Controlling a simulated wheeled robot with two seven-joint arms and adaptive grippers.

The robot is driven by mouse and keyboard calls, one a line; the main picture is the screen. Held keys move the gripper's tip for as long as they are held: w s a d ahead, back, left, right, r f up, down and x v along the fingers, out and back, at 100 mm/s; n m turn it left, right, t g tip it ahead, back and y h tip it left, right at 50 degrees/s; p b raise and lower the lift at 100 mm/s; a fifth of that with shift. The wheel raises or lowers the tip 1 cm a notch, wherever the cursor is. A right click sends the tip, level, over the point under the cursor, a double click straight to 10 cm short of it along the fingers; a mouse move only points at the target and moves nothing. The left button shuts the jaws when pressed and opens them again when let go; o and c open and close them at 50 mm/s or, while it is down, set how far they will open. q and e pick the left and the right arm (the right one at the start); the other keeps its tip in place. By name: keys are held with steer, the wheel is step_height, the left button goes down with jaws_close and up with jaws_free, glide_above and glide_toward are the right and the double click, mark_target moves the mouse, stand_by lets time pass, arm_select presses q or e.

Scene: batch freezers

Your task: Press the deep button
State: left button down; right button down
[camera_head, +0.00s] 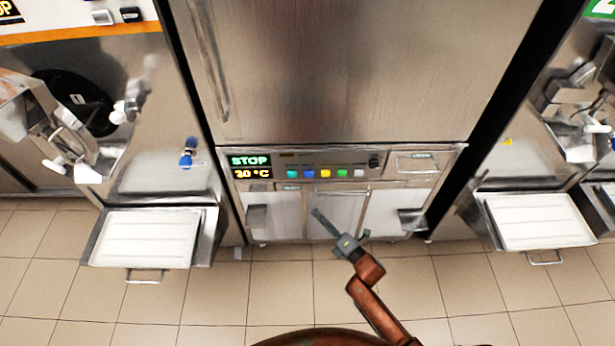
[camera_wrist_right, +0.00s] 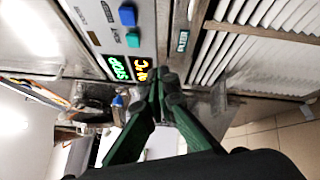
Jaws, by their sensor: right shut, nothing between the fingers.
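A row of coloured buttons sits on the front panel (camera_head: 380,172) of the middle machine: teal (camera_head: 293,173), blue (camera_head: 309,173), yellow (camera_head: 325,173), green (camera_head: 342,173) and pale grey (camera_head: 358,173). Their labels are too small to read, so I cannot tell which is the deep button. My right gripper (camera_head: 316,213) is shut and empty, below the row and apart from the buttons. In the right wrist view its fingertips (camera_wrist_right: 166,84) meet, with the blue button (camera_wrist_right: 127,15) and teal button (camera_wrist_right: 133,39) beyond them. My left gripper is not in view.
A display (camera_head: 250,167) reads STOP and 30 °C left of the buttons. A tall steel door (camera_head: 350,70) is above the panel. Side machines have trays (camera_head: 143,238) (camera_head: 541,220) sticking out. Tiled floor (camera_head: 270,290) lies in front.

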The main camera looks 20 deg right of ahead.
mark_target(309, 174)
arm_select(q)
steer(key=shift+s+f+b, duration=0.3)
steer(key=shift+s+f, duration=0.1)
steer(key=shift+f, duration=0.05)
arm_select(e)
step_height(309, 174, up, 7)
steer(key=a+n+y, duration=0.1)
steer(key=a+n, duration=0.1)
steer(key=n, duration=0.1)
steer(key=shift+w+a+f+n+t+y, duration=0.15)
steer(key=shift+w+a+n+t+y, duration=0.15)
steer(key=shift+t+y, duration=0.1)
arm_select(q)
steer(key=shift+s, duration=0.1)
arm_select(e)
steer(key=shift+d, duration=0.1)
